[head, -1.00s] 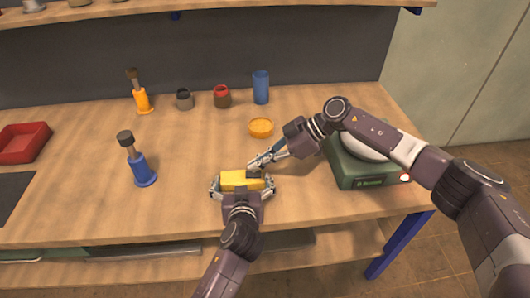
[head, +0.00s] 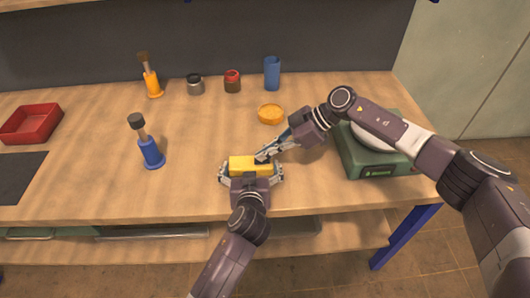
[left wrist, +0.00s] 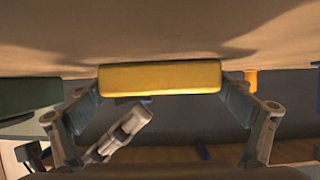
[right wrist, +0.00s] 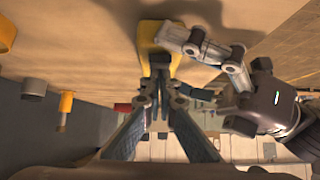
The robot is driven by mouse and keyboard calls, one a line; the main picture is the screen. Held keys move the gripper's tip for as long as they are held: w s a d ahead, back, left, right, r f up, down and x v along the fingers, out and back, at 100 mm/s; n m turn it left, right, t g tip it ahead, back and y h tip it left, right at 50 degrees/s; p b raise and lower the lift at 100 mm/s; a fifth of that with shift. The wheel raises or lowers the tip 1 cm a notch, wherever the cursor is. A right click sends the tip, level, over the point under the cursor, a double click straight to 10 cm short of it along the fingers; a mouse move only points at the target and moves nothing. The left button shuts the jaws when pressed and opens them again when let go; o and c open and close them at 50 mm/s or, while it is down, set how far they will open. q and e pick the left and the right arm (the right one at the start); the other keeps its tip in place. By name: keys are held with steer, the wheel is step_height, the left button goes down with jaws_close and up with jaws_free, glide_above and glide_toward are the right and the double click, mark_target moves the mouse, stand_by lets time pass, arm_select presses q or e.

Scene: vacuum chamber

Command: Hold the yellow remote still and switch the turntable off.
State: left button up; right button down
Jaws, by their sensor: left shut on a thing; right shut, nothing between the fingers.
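The yellow remote (head: 243,166) is held level at the table's front part, across the fingers of my left gripper (head: 251,174). In the left wrist view the yellow remote (left wrist: 160,76) spans between both fingers. My right gripper (head: 262,158) is shut, its fingertips at the remote's upper side, right of its middle. In the right wrist view the closed tips (right wrist: 160,68) meet a dark spot on the remote (right wrist: 150,38); whether they press it is unclear. The green turntable (head: 372,165) with a white platter (head: 372,136) stands at the right, partly hidden by my right arm.
An orange dish (head: 271,114) lies behind my right gripper. A blue cup (head: 272,73), red jar (head: 232,81), grey jar (head: 195,84) and orange-handled brush (head: 152,80) stand at the back. A blue-handled brush (head: 150,150) and red tray (head: 31,124) are left.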

steer(key=shift+a+r, duration=0.15)
steer(key=shift+a, duration=0.55)
steer(key=shift+r, duration=0.15)
steer(key=shift+r, duration=0.4)
steer(key=r, duration=0.2)
steer(key=shift+w+a+r, duration=0.1)
steer(key=shift+a+r, duration=0.1)
steer(key=shift+r, duration=0.2)
steer(key=a+r+v, duration=0.1)
steer(key=v, duration=0.9)
steer(key=shift+a+r, duration=0.2)
steer(key=shift+r, duration=0.05)
arm_select(q)
steer(key=o, duration=1)
